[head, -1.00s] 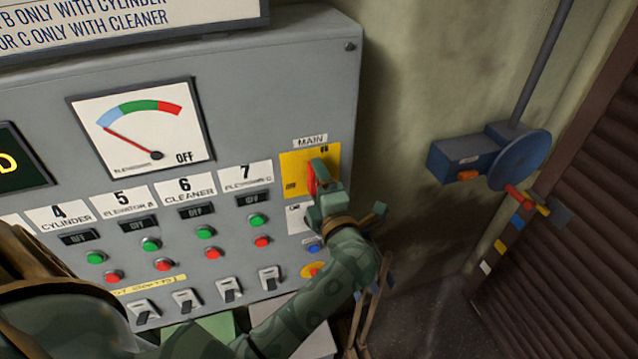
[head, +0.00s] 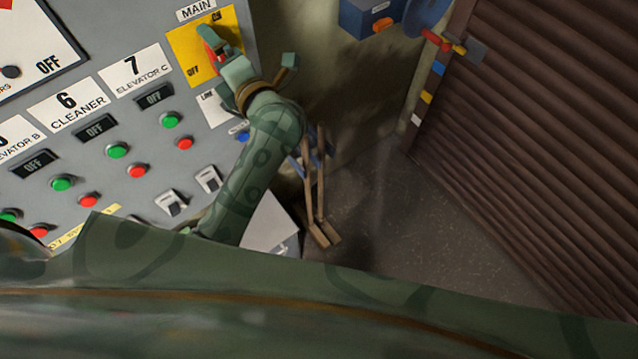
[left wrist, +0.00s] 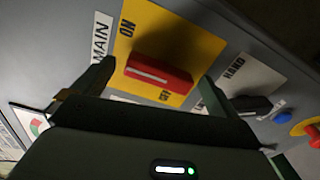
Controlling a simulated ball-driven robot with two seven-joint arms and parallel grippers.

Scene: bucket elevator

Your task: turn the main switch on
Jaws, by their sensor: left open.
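The main switch is a red bar handle (head: 211,40) on a yellow plate (head: 183,45) marked ON and OFF, under a MAIN label. My left gripper (head: 216,50) is at the handle and partly hides it in the head view. In the left wrist view the red handle (left wrist: 158,74) lies between the two fingers of my left gripper (left wrist: 157,71), which are open with a gap on each side. My right gripper is not in view.
The grey panel carries green buttons (head: 118,151), red buttons (head: 138,171) and small toggle switches (head: 171,203). A blue button (left wrist: 283,117) sits below the main switch. A blue box (head: 367,18) hangs on the wall. Open floor (head: 400,220) lies before the brown shutter (head: 540,150).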

